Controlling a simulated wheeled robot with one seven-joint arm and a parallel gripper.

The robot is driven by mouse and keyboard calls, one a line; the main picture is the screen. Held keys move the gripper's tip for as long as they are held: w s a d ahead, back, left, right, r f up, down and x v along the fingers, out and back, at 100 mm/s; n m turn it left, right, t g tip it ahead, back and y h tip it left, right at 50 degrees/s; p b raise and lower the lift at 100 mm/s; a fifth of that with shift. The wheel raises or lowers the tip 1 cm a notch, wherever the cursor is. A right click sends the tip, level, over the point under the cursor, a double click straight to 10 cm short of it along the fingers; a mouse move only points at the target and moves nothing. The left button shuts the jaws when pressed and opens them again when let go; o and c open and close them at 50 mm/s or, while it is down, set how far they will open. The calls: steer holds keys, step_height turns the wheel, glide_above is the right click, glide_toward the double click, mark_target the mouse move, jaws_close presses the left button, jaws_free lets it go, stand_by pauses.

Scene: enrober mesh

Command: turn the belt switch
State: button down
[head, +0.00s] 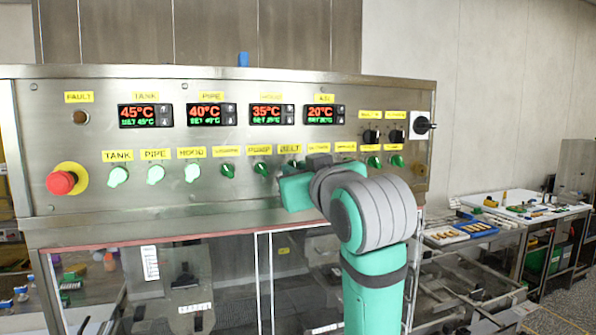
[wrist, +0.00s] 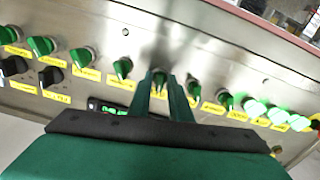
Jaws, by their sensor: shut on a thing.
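The control panel (head: 240,190) carries a row of green switches under yellow labels. The yellow BELT label (head: 289,148) shows above the switch at my gripper in the head view; that switch is mostly hidden there by my gripper. In the wrist view the belt switch (wrist: 158,75) shows between the fingertips of my gripper (wrist: 161,84). The fingers are shut on its green knob. The exact angle of the knob is hard to tell.
Neighbouring green switches (head: 261,169) sit close on both sides. Lit TANK, PIPE and HOOD knobs (head: 155,175) and a red emergency stop (head: 61,183) are at left. Black knobs (head: 370,137) and a black-handled main switch (head: 421,125) are at right.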

steer(key=shift+a+m, duration=0.1)
steer(key=shift+m, duration=3.7)
steer(key=c, duration=1.8)
jaws_free()
steer(key=shift+c, duration=0.2)
steer(key=shift+s, duration=0.1)
steer(key=v, duration=1)
steer(key=shift+s, duration=0.35)
